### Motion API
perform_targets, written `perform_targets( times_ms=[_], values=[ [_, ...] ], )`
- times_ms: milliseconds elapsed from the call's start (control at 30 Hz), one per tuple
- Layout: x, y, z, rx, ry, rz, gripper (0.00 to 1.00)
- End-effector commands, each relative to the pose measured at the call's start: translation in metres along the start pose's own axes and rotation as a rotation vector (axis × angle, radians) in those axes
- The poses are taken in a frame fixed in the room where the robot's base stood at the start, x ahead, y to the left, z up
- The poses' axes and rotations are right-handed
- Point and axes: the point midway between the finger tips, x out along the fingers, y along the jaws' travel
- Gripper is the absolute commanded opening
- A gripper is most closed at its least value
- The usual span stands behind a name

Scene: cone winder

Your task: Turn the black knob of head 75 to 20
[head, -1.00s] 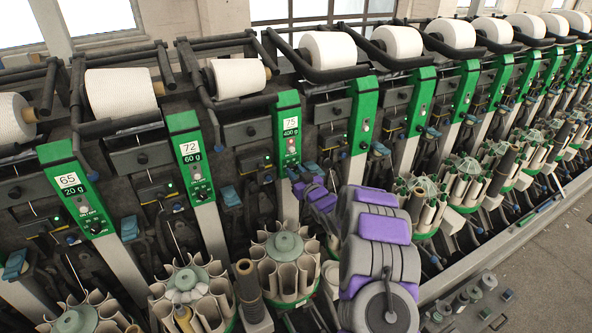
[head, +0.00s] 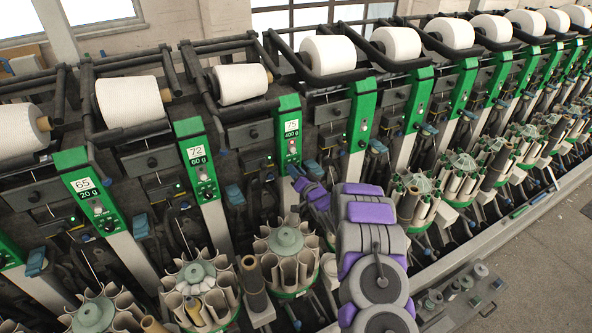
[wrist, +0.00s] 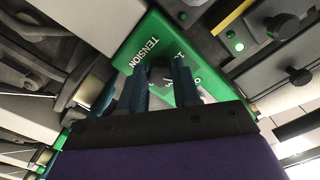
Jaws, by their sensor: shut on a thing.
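The green panel of head 75 (head: 290,108) stands in the middle of the head view, with a sign reading 75 and 400 g. My gripper (head: 296,171) is at the lower part of this panel and covers the knob there. In the wrist view the panel (wrist: 136,48) shows the word TENSION and part of a scale with white marks. The two blue fingers of my gripper (wrist: 160,82) are shut on the black knob (wrist: 158,73), whose dark end shows between them. Its pointer is hidden, so I cannot tell its setting.
Panel 72 (head: 187,128), reading 60 g, and panel 65 (head: 73,159), reading 20 g, stand to the left. White yarn cones (head: 239,84) sit above. Bobbin magazines (head: 286,240) stand below, close to my arm. Open floor (head: 540,265) lies at right.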

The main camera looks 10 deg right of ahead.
Motion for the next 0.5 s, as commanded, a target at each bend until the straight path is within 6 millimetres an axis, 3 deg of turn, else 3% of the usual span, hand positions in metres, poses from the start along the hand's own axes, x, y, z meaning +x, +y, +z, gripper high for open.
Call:
perform_targets(
  times_ms=[500],
  values=[
    [-0.0007, 0.0023, 0.0012, 0.034, -0.001, 0.004, 0.01]
  ],
)
